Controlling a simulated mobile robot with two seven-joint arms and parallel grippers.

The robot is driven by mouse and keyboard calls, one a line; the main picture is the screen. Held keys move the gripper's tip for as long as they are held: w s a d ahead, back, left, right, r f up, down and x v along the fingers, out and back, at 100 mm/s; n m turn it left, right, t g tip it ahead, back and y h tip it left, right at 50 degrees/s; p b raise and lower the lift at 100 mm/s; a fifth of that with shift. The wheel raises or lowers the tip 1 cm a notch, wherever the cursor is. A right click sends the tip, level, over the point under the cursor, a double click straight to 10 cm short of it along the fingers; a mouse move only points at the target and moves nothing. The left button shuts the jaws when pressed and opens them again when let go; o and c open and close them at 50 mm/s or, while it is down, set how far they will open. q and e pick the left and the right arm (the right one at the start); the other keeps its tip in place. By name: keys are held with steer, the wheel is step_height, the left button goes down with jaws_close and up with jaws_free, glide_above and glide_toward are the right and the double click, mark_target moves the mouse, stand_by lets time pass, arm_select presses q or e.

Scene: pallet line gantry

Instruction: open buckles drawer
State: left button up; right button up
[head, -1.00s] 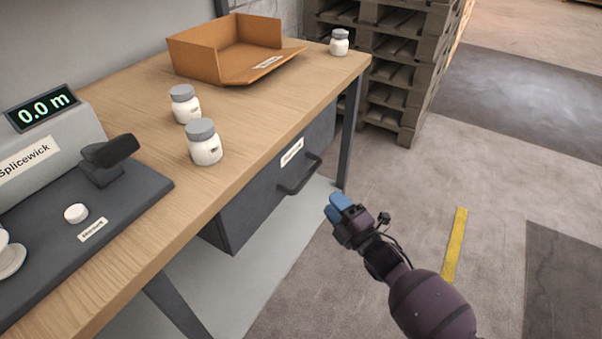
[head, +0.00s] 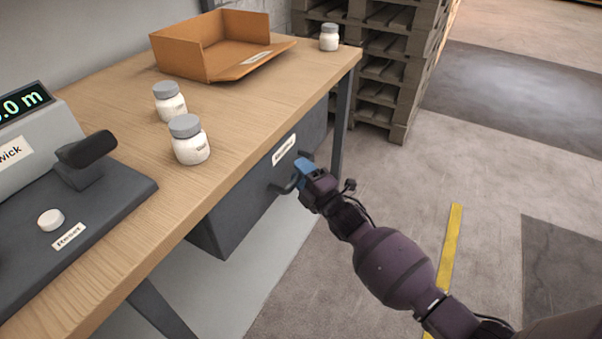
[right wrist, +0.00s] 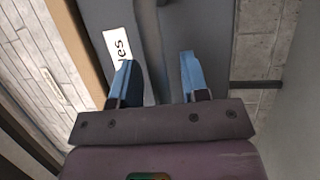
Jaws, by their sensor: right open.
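The buckles drawer (head: 232,212) is a dark grey drawer under the wooden workbench, and it looks shut. Its front carries a white label (head: 284,150) and a dark bar handle (head: 279,188). My right gripper (head: 303,170) is at the handle and hides part of it. In the right wrist view the blue fingers of my right gripper (right wrist: 158,80) are apart, with the handle (right wrist: 151,50) running between them. The label (right wrist: 120,55) shows partly there, behind the left finger. I cannot tell whether a finger touches the handle. My left gripper is not in view.
The workbench (head: 130,225) holds white jars (head: 190,142), an open cardboard box (head: 215,50) and a grey meter machine (head: 30,135). Stacked pallets (head: 385,70) stand beyond the bench. The floor (head: 400,180) to the right is clear, with a yellow line.

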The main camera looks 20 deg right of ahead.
jaws_close()
stand_by(0.4)
steer(key=shift+s+d, duration=0.15)
steer(key=shift+s, duration=0.05)
arm_select(q)
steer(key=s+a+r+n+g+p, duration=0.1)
steer(key=p, duration=0.5)
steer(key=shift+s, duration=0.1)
arm_select(e)
steer(key=s+d, duration=1.4)
steer(key=s, duration=0.4)
steer(key=s+d, duration=1.4)
steer(key=s, duration=0.4)
steer(key=shift+s+d, duration=0.15)
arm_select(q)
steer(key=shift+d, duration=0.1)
